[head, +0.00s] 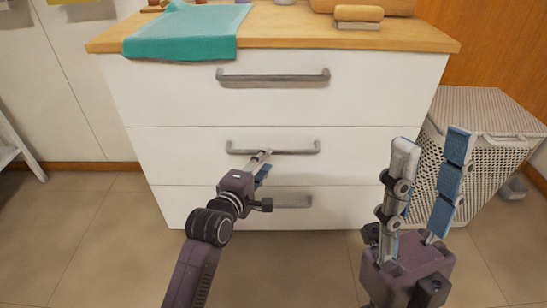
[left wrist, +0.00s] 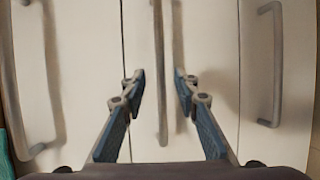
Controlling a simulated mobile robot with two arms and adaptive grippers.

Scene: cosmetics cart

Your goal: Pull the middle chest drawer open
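The white chest (head: 130,95) has three drawers with grey bar handles, and all fronts look flush. The middle drawer (head: 360,145) carries a handle (head: 300,150) that runs across its upper part. My left gripper (head: 264,160) is at this handle and covers a piece of it in the head view. In the left wrist view its two fingers (left wrist: 159,90) are apart, with the middle handle (left wrist: 159,45) between them; contact cannot be told. My right gripper (head: 431,145) is open and empty, pointing up in front of the chest's right side.
The top handle (head: 270,78) and bottom handle (head: 293,201) lie above and below. A teal cloth (head: 185,35) hangs over the wooden top's front edge. A white woven basket (head: 490,110) stands right of the chest. The tiled floor in front is clear.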

